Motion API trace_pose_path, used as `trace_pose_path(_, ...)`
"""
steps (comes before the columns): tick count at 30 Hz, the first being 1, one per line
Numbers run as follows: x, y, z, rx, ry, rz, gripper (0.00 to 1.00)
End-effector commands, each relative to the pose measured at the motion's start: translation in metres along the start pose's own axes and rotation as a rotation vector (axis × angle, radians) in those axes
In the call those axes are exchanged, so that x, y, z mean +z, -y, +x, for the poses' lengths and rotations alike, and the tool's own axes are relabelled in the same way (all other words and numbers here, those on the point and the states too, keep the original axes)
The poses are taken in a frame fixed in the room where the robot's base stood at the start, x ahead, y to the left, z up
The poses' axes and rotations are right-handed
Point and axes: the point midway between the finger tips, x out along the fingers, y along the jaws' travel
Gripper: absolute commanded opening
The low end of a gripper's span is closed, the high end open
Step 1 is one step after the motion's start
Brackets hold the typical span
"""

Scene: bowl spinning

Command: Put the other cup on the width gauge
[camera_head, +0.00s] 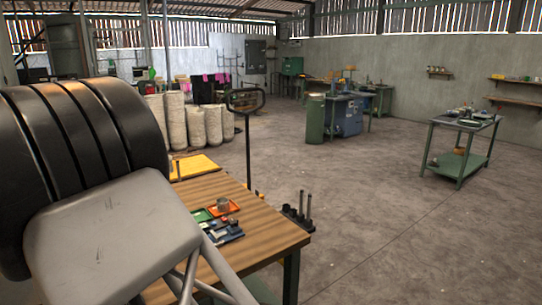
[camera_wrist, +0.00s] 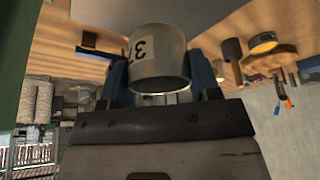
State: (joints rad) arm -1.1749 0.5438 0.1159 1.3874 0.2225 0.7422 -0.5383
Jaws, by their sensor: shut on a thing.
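A grey metal cup (camera_wrist: 160,60) with a white label bearing dark digits fills the middle of the wrist view. My gripper (camera_wrist: 160,80) has its blue fingers on both sides of the cup and is shut on it. In the head view a small cup (camera_head: 222,204) shows over an orange tray (camera_head: 224,210) on the wooden table; I cannot tell whether it is the held one. A dark blue and black item (camera_head: 224,233) lies in front of it. I cannot make out which thing is the width gauge. My arm hides the table's left part, and my gripper is not clear there.

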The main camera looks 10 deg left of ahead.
Motion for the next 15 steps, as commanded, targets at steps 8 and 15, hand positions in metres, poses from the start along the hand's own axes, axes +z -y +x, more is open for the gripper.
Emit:
trace_pose_path(8, 0.033, -0.006, -0.022, -0.018, 0.0, -0.043, 0.3)
trace_pose_path(15, 0.076, -0.012, -0.048, -0.042, -0.001, -0.1, 0.3)
